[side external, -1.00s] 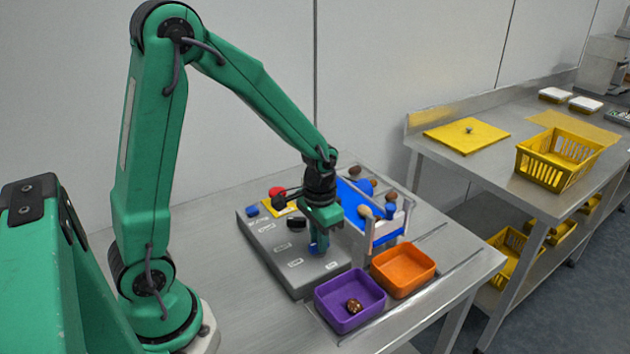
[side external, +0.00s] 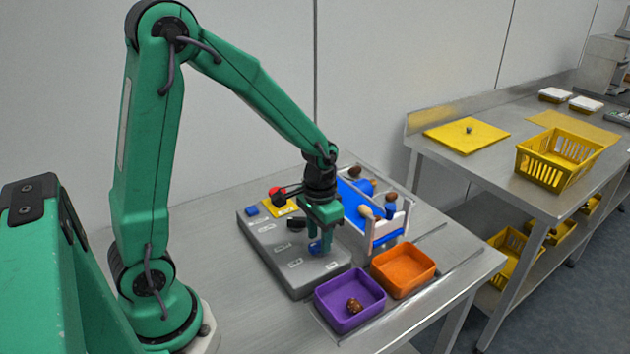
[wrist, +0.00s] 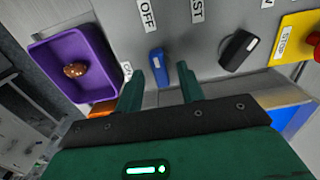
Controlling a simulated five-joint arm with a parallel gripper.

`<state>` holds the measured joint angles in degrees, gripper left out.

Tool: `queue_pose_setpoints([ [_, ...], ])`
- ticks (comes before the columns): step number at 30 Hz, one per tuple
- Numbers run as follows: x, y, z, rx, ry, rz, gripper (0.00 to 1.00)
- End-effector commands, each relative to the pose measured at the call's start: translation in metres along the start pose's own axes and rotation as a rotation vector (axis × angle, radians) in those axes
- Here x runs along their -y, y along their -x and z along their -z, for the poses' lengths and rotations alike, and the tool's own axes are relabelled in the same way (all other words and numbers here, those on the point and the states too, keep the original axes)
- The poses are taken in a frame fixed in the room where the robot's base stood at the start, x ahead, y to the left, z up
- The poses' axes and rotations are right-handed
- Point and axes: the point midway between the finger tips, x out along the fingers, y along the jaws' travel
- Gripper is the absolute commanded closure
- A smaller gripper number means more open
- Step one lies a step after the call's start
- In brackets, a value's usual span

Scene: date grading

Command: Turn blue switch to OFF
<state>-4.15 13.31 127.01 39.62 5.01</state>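The blue switch (wrist: 158,70) stands on the grey control panel (side external: 282,262). In the wrist view its upper end points roughly toward the OFF label (wrist: 147,14). Another label beside it is partly hidden by a finger. In the side external view the switch (side external: 315,247) is just below my gripper (side external: 320,232). In the wrist view my gripper (wrist: 160,80) is open. Its two fingertips are on either side of the switch, with gaps, and nothing is held.
A black knob (wrist: 237,49) and a red stop button (side external: 277,192) on a yellow plate share the panel. A purple bin (side external: 345,318) holding a brown date and an empty orange bin (side external: 407,284) stand in front.

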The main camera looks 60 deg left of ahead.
Motion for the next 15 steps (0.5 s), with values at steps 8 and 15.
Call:
queue_pose_setpoints([
  [8, 0.0, 0.03, 0.001, -0.004, 0.0, 0.0, 0.62],
  [15, 0.0, 0.059, 0.001, -0.003, 0.0, 0.0, 0.62],
])
